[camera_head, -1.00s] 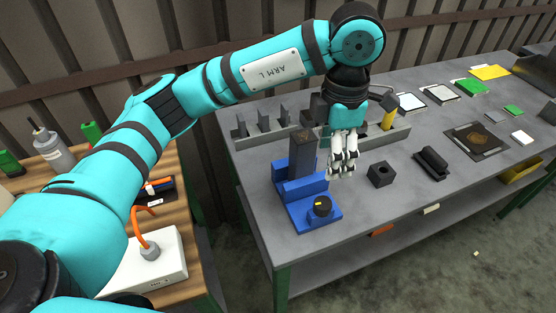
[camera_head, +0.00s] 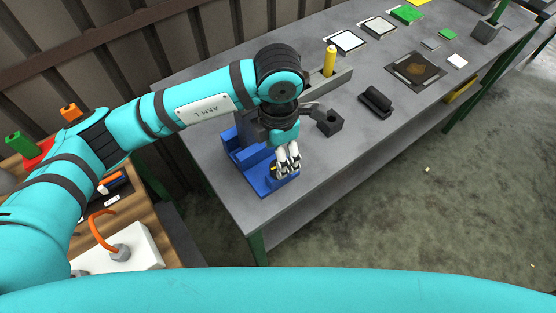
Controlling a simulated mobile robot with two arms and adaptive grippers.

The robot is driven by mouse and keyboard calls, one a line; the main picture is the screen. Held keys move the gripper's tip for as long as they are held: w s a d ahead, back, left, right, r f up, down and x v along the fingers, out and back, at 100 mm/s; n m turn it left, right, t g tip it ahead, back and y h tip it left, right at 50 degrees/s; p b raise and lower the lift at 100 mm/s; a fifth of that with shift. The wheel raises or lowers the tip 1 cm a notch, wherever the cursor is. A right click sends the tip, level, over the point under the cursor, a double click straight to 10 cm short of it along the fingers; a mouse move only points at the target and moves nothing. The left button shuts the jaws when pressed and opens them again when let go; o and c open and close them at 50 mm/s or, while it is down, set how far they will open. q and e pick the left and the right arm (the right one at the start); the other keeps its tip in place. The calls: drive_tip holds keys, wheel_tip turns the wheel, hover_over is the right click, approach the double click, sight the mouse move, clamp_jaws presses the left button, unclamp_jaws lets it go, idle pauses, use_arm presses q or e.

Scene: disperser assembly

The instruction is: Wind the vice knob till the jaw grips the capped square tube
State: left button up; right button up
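The blue vice (camera_head: 240,160) stands near the left front corner of the grey table. The dark square tube (camera_head: 248,128) is upright in it, partly hidden by my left arm. Its cap and the gap at the jaw are hidden. My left gripper (camera_head: 286,172) points down at the vice's front end, with its white fingers over the knob. Only a bit of the knob's dark edge and yellow mark (camera_head: 273,169) shows beside the fingers. I cannot tell whether the fingers are closed on it. My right gripper is out of view.
A black block with a hole (camera_head: 328,123) sits right of my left gripper, with a black cradle-like part (camera_head: 375,102) beyond. A grey rack with a yellow cylinder (camera_head: 330,60) stands behind. A wooden bench with a white box (camera_head: 128,249) is at the left.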

use_arm(q)
wheel_tip(320, 180, down, 4)
drive_tip(key=shift+f+p, duration=0.1)
drive_tip(key=shift+p, duration=0.25)
drive_tip(key=shift+f, duration=0.7)
drive_tip(key=c, duration=1.2)
drive_tip(key=shift+o, duration=0.2)
drive_tip(key=shift+w+f+m+b, duration=0.15)
drive_tip(key=shift+m+b, duration=0.15)
drive_tip(key=shift+b, duration=0.65)
drive_tip(key=shift+r, duration=0.25)
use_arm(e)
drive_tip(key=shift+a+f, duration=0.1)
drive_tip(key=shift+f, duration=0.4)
use_arm(q)
drive_tip(key=o, duration=1.2)
drive_tip(key=shift+c, duration=0.2)
